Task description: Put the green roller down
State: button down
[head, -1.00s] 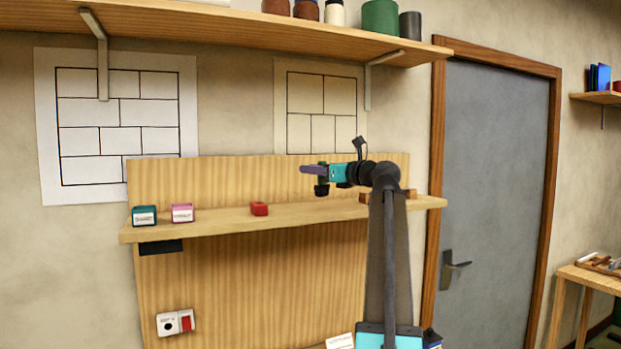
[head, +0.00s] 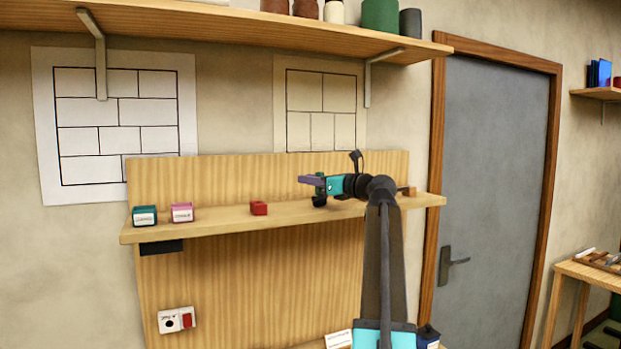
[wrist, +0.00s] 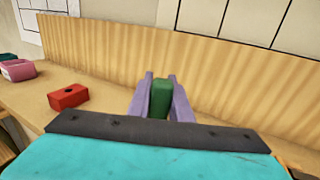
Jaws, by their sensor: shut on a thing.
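My gripper (head: 311,180) is shut on the green roller, above the narrow wooden shelf (head: 215,229) in the head view. In the wrist view the green roller (wrist: 160,99) stands between the two purple fingers (wrist: 160,100), which press on its left and right sides.
A red block with a hole (head: 258,208) sits on the shelf left of my gripper. Farther left are a pink box (head: 182,212) and a teal box (head: 144,215). A small wooden block (head: 409,191) is at the right. Shelf between red block and gripper is clear.

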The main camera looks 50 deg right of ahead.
jog(key=shift+f, duration=0.15)
jog(key=c, duration=1.6)
grip_release()
jog(key=shift+s, duration=0.2)
jog(key=s+b, duration=0.3)
jog(key=s, duration=0.8)
jog(key=shift+s, duration=0.35)
